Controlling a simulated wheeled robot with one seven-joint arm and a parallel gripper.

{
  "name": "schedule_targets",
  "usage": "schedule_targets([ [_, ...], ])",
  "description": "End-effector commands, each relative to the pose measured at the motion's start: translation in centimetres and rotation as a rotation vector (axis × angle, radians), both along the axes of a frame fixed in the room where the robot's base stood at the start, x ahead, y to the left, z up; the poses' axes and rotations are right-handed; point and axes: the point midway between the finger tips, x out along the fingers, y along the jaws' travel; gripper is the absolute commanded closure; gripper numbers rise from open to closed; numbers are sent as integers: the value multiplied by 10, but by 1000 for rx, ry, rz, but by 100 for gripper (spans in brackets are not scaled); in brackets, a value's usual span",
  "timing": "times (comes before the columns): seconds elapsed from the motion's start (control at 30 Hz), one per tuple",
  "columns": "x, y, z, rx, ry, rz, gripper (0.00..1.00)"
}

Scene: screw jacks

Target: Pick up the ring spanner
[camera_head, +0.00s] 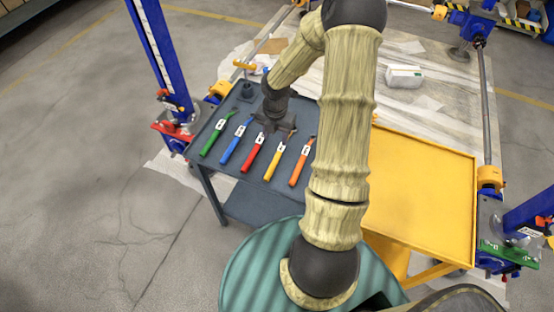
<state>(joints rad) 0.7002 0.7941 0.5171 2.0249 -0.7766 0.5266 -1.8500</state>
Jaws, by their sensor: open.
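Several tools with coloured handles lie in a row on a dark grey table (213,166): a green one (213,141), a blue one (232,146), a red one (254,153), a yellow one (274,162) and an orange one (299,167). Their heads are small or partly hidden, so I cannot tell which is the ring spanner. My gripper (271,127) is open, over the far ends of the red and yellow tools. I cannot tell its height above them or whether it touches anything.
A yellow table (420,190) stands to the right, mostly bare. Blue jack columns (160,50) rise at the left and at the right edge. A white pack (404,76) lies on the far platform.

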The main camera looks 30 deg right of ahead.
Motion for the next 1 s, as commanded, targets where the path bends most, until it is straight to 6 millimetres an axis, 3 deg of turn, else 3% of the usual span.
schedule_targets([
  [0.3,0,0,-54,0,1,1,53],
  [0.77,-1,0,-62,0,0,0,53],
  [1.0,-4,-2,-94,0,3,1,53],
])
